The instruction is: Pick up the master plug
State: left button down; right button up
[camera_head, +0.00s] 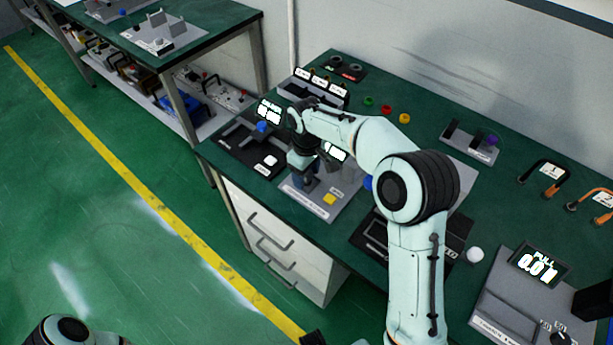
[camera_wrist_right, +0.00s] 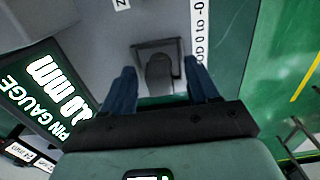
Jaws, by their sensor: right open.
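My right gripper (camera_head: 305,183) reaches down over a grey gauge plate (camera_head: 318,210) near the table's left front. In the right wrist view its two blue fingers (camera_wrist_right: 163,82) are apart. A dark grey, round-topped piece (camera_wrist_right: 160,70) stands in a square recess between and just beyond them. It may be the master plug, but no label on it confirms this. The fingers do not visibly grip it. A display reading "PIN GAUGE" and "mm" (camera_wrist_right: 45,90) is at the left. My left gripper does not show.
A black tray (camera_head: 240,148) lies to the left, and a pull tester with a screen (camera_head: 538,264) at the right. Coloured round pieces (camera_head: 386,109) are behind. Drawers (camera_head: 270,240) are below the table's front edge.

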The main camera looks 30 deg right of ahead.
grip_shut()
jog(key=shift+r, duration=0.15)
